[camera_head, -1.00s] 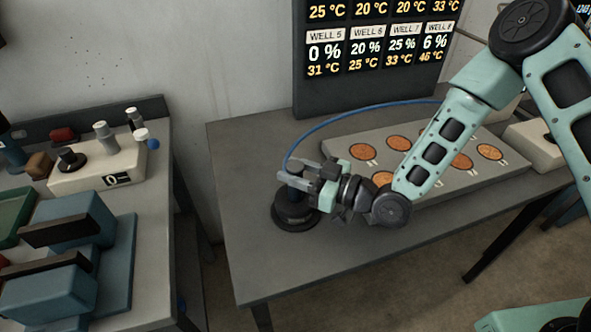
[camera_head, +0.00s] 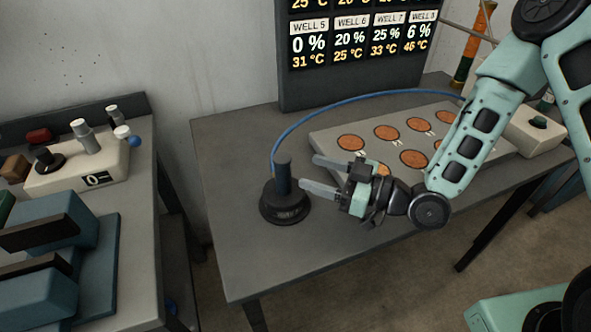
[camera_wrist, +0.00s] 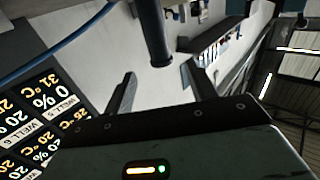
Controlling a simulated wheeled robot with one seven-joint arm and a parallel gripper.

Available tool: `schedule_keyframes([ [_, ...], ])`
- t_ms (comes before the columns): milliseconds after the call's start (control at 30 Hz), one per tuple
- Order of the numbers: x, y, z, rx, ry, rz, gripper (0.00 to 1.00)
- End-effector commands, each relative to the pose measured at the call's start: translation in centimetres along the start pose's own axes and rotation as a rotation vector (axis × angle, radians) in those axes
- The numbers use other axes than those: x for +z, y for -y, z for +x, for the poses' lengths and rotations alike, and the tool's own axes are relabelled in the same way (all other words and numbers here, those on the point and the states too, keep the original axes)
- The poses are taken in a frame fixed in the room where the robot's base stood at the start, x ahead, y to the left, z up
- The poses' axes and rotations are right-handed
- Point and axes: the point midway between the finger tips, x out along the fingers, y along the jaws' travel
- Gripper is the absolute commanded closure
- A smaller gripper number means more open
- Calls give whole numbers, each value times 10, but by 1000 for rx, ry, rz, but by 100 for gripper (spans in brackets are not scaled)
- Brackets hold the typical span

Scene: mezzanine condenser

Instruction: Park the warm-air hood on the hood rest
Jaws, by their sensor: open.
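The warm-air hood (camera_head: 283,180) is a dark upright cylinder with a blue hose at its top. It stands upright on a round black base (camera_head: 285,208) near the left end of the grey table; this base looks like the hood rest, but where hood and rest meet cannot be told. My gripper (camera_head: 311,175) is open and empty, just right of the hood, its two fingers pointing at it with a small gap. In the wrist view the hood's dark cylinder (camera_wrist: 155,35) shows beyond and between the open fingers.
A grey plate (camera_head: 325,143) with several copper discs lies behind my gripper. The blue hose (camera_head: 350,97) arches over it. A display board (camera_head: 350,60) stands at the back. A left bench (camera_head: 140,240) holds a cream control box (camera_head: 75,170) and blue blocks. The table's front left is clear.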

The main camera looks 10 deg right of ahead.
Motion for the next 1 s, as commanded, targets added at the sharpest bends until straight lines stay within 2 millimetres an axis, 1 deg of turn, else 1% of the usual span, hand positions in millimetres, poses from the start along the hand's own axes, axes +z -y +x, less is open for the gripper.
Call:
schedule_keyframes([
  [33, 2, -1, -10, 3, 2, 0, 43],
  [200, 1, 0, -31, 1, 1, -1, 43],
  [333, 0, 0, -38, 1, 0, 0, 43],
  [467, 2, 2, -36, -12, 32, -8, 43],
  [567, 10, 6, -28, -45, 151, -35, 43],
  [667, 23, 10, -21, -75, 360, -70, 43],
  [700, 27, 11, -20, -78, 456, -83, 43],
  [800, 31, 13, -25, -54, 690, -96, 43],
  [867, 28, 15, -32, -24, 816, -91, 43],
  [967, 14, 24, -46, 45, 1004, -62, 43],
  [1000, 6, 30, -53, 77, 1070, -41, 43],
])
